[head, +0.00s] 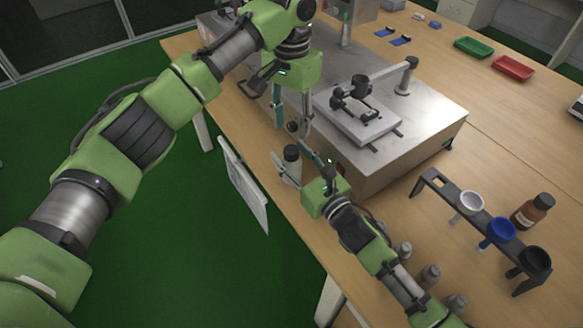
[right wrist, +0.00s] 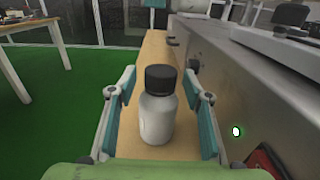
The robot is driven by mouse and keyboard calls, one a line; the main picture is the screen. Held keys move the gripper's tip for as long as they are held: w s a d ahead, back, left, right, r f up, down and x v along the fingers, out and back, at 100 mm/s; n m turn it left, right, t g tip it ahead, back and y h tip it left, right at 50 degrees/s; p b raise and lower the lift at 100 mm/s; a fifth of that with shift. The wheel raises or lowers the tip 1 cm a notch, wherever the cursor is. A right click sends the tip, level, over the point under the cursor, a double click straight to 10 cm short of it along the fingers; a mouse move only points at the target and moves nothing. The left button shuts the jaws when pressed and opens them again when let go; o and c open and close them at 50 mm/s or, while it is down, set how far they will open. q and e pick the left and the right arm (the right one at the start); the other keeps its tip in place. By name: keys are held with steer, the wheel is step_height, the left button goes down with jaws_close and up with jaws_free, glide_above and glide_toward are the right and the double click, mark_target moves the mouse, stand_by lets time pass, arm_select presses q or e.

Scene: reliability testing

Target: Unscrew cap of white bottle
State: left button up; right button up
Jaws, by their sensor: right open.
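The white bottle (head: 290,172) stands upright near the table's edge, beside the metal machine. Its black cap (head: 291,152) is on. In the right wrist view the white bottle (right wrist: 158,119) and its dark cap (right wrist: 160,78) are between the two teal fingers of my right gripper (right wrist: 164,88). Gaps show on both sides, so the fingers are open and apart from it. In the head view my right gripper (head: 287,152) reaches the bottle from the lower right. My left gripper (head: 291,128) points down above the bottle, with its fingers apart and nothing between them.
The metal machine (head: 425,125) stands close behind the bottle. A black rack (head: 440,190) with coloured funnels and a brown bottle (head: 532,211) are at the right. Several small grey bottles (head: 431,275) stand by my right arm. Green (head: 473,47) and red (head: 512,68) trays lie farther back.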

mark_target(291, 150)
steer(key=shift+a, duration=0.1)
jaws_close()
arm_select(q)
steer(key=shift+r+m, duration=0.1)
steer(key=shift+m, duration=0.6)
steer(key=m, duration=0.2)
steer(key=shift+m, duration=0.4)
steer(key=shift+f, duration=4.1)
arm_select(e)
steer(key=shift+f, duration=0.15)
arm_select(q)
jaws_close()
steer(key=shift+o, duration=0.4)
jaws_free()
